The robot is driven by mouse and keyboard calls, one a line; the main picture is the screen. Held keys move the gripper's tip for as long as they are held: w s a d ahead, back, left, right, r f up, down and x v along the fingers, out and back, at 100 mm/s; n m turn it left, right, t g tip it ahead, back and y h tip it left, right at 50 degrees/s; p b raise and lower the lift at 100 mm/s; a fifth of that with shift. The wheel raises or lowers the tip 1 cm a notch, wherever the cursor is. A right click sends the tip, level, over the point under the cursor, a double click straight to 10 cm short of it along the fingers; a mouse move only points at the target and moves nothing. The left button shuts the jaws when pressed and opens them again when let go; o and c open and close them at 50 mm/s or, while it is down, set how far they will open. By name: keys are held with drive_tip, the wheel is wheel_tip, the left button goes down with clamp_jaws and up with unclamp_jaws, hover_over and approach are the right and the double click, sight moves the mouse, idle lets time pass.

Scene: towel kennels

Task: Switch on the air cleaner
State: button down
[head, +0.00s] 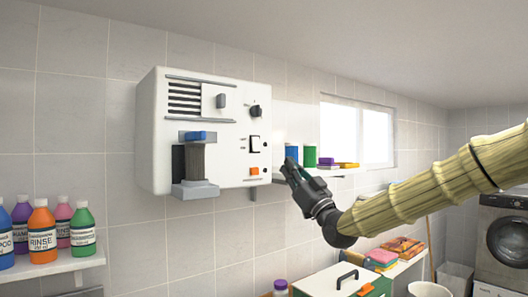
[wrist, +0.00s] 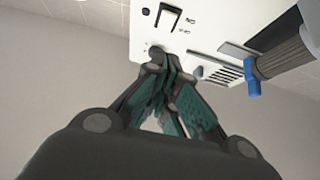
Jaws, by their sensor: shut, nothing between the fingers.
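The air cleaner (head: 226,150) is a white box on the tiled wall, with a slotted vent, a grey lever, a black knob (head: 255,111), a black-framed rocker switch (head: 254,143) and a small orange part (head: 254,171). A dark column with a blue top (head: 197,136) and grey base stands out from its front. My gripper (head: 288,168) is shut and empty, to the right of the box's front. In the wrist view the fingertips (wrist: 163,60) overlap the panel's edge near the rocker switch (wrist: 167,18). I cannot tell whether they touch the panel, or the switch's position.
A shelf behind my gripper holds a blue container (head: 291,153), a green one (head: 310,156) and sponges. Coloured bottles (head: 42,232) stand on a shelf at lower left. A green-and-white case (head: 343,282) is below. A washing machine (head: 505,240) stands at far right.

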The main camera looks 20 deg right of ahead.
drive_tip(key=p, duration=0.7)
approach(256, 140)
wheel_tip(256, 140, up, 3)
drive_tip(key=w, duration=0.2)
drive_tip(key=shift+w+a+p, duration=0.35)
drive_tip(key=shift+w+a, duration=0.2)
drive_tip(key=shift+w, duration=0.2)
drive_tip(key=shift+f, duration=0.1)
drive_tip(key=shift+f, duration=0.1)
